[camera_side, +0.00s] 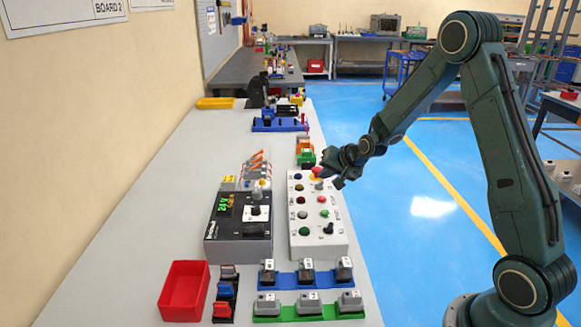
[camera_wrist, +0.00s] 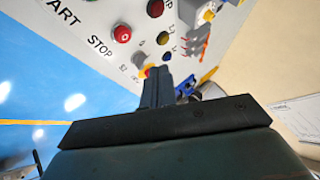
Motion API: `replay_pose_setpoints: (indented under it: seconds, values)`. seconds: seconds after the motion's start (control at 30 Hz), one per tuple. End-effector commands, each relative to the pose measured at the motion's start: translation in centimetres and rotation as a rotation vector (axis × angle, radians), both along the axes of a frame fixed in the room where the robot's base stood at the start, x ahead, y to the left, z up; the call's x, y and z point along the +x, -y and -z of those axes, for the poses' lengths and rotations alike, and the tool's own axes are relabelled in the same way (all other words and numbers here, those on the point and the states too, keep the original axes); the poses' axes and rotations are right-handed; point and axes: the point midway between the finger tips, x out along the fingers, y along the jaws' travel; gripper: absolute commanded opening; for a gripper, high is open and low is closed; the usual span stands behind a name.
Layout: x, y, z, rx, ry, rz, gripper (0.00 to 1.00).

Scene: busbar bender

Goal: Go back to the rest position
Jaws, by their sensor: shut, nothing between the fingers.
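My gripper (camera_side: 330,168) is at the far end of the white control box (camera_side: 311,242), close to a red and yellow button (camera_side: 317,174). I cannot tell whether it touches that button. In the wrist view my gripper's fingers (camera_wrist: 156,82) are shut together with nothing visible between them. A yellow and red part (camera_wrist: 148,70) shows just beside the fingertips, partly hidden.
A dark power supply (camera_side: 238,230) with a lit green display stands left of the box. A red bin (camera_side: 184,290), a blue rack (camera_side: 305,280) and a green rack (camera_side: 308,309) are at the front. Blue floor (camera_side: 400,215) right of the table is open.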

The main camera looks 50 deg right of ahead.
Motion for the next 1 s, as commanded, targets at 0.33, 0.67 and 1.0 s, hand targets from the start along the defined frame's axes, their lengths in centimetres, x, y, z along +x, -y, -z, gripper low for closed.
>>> replay_pose_setpoints:
  seconds: [0.33, 0.67, 1.0]
  values:
    - [0.0, 0.0, 0.0, 0.0, 0.0, 0.0, 0.0]
    - [-0.5, -1.1, -1.7, -0.023, -0.014, -0.038, 0.0]
    - [-3.9, -5.5, -7.8, -0.114, -0.077, -0.187, 0.0]
